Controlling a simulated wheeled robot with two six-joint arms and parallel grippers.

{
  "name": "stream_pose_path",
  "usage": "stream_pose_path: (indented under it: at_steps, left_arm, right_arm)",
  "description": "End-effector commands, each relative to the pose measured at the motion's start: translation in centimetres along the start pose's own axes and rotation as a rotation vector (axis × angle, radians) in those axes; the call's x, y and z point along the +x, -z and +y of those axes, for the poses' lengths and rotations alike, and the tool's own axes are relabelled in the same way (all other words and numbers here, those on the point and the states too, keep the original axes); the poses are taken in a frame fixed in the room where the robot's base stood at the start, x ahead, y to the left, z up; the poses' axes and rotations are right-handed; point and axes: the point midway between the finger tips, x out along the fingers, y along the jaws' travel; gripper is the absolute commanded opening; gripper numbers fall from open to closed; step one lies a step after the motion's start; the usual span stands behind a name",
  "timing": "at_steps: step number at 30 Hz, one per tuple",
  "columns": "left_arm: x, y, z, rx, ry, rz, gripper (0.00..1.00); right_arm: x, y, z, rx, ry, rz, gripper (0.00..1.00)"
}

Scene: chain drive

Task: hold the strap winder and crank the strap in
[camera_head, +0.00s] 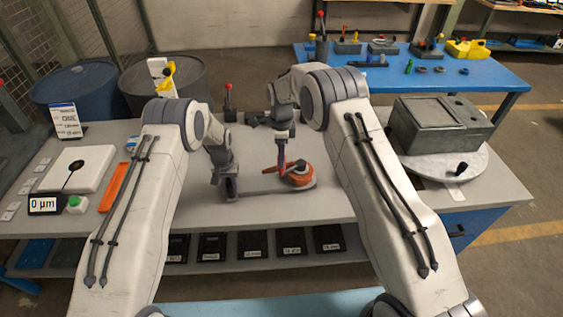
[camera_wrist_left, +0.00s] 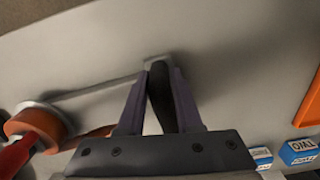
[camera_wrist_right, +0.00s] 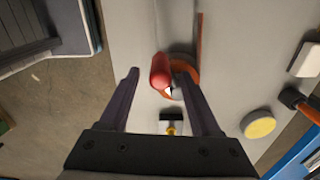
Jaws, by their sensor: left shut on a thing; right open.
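The strap winder (camera_head: 300,174) lies on the grey bench, with an orange drum at its right end; the drum also shows in the left wrist view (camera_wrist_left: 38,125). My left gripper (camera_head: 231,188) is shut on the winder's dark handle (camera_wrist_left: 160,92) at its left end. The red crank knob (camera_wrist_right: 160,70) stands up from the drum. My right gripper (camera_wrist_right: 160,78) is open, pointing down, with one finger on each side of the knob in its wrist view; I see no clear contact. An orange strap (camera_head: 270,170) runs by the drum.
On the left of the bench are a white plate (camera_head: 78,165), a 0 µm display (camera_head: 46,204), a green button (camera_head: 75,204) and an orange bar (camera_head: 115,186). A grey box (camera_head: 435,125) stands on a round turntable at right. The bench front around the winder is clear.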

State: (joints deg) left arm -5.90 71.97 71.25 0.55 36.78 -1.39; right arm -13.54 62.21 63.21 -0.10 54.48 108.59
Motion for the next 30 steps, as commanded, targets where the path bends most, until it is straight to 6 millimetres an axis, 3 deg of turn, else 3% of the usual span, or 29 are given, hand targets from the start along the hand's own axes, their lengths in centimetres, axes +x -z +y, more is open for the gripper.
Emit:
stream_pose_path:
  at_steps: [6,18,20,23,24,30]
  left_arm:
    - [-0.1,0.1,0.0,0.002,0.001,0.001,0.0]
    - [-0.1,0.0,0.0,0.002,0.001,0.001,0.0]
    - [-0.1,0.0,0.0,0.003,0.001,0.001,0.0]
    - [-0.1,0.0,0.0,0.003,0.001,0.001,0.0]
    - [-0.1,0.0,0.0,0.003,0.001,0.001,0.0]
    - [-0.1,0.0,0.0,0.003,0.001,0.001,0.0]
  right_arm:
    - [3.0,0.0,0.0,0.0,0.001,-0.001,0.64]
    - [3.7,-0.1,0.0,0.0,0.002,-0.002,0.64]
    - [3.7,-0.1,0.0,0.0,0.002,-0.002,0.45]
    - [3.7,-0.1,0.0,0.0,0.002,-0.002,0.07]
    - [3.7,-0.1,0.0,0.0,0.002,-0.002,0.0]
    - [3.7,-0.1,0.0,0.0,0.002,-0.002,0.0]
